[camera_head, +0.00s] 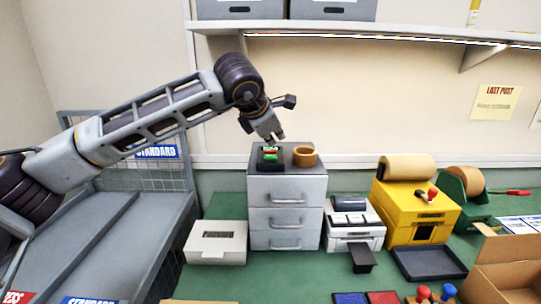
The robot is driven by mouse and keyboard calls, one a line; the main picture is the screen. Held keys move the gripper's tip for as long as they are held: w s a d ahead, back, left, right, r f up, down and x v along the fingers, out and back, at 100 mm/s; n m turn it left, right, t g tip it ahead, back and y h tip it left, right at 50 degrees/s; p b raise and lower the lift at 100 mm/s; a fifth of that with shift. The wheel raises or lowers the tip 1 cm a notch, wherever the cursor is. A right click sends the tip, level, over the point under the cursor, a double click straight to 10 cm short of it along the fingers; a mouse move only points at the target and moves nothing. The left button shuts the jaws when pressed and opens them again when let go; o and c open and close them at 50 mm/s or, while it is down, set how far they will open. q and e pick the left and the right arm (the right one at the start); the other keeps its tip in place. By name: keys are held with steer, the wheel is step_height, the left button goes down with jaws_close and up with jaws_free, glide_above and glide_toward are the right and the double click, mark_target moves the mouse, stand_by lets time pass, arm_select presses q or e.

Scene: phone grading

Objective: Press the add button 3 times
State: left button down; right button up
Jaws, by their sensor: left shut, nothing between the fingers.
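My left gripper (279,138) is shut and empty, pointing down just above and slightly right of the device. Whether its fingertips touch the device cannot be told from this view. My right gripper does not show.
A white box (216,242), a white printer (354,225) and a yellow dispenser (415,210) stand on the green table. A shelf (400,33) hangs above.

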mark_target(274, 157)
arm_select(q)
steer(key=shift+r+p, duration=0.65)
steer(key=shift+r, duration=1.1)
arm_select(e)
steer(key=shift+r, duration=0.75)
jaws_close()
